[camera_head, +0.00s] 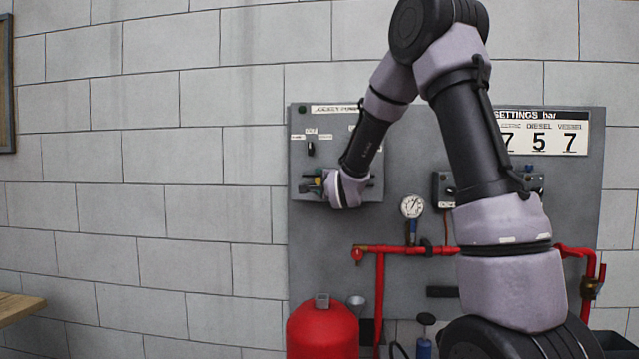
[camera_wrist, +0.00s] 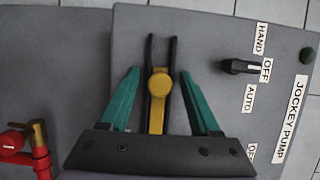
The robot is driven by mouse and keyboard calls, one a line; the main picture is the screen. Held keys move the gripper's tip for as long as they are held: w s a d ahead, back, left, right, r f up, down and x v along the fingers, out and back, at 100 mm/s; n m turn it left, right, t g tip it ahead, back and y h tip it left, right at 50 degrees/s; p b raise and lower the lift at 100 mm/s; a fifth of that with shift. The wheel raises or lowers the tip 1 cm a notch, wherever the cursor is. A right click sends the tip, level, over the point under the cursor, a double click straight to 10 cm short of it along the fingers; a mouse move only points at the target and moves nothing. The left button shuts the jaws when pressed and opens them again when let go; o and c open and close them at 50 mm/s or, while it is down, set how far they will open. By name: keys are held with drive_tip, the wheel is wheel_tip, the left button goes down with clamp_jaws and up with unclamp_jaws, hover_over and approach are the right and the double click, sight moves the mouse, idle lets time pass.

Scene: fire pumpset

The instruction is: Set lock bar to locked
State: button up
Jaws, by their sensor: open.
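In the wrist view a yellow lever (camera_wrist: 158,108) with a round head lies between the two teal fingers of my gripper (camera_wrist: 160,76). A black two-pronged bar (camera_wrist: 149,55) runs along both sides of the yellow head and past it. I cannot tell for sure which of these is the lock bar. The fingers are open, one on each side, with gaps to the bar and lever. The lever's lower end is hidden behind my gripper's body. In the head view my gripper (camera_head: 316,186) is at the lower left of the jockey pump box (camera_head: 301,165), largely hiding these parts.
A black selector knob (camera_wrist: 238,66) marked HAND, OFF, AUTO is on the same box. Red pipes (camera_head: 380,300), a pressure gauge (camera_head: 412,207) and a red tank (camera_head: 322,335) are below and right. A wooden table edge (camera_head: 18,305) is at lower left.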

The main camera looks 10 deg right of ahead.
clamp_jaws()
idle(1.3)
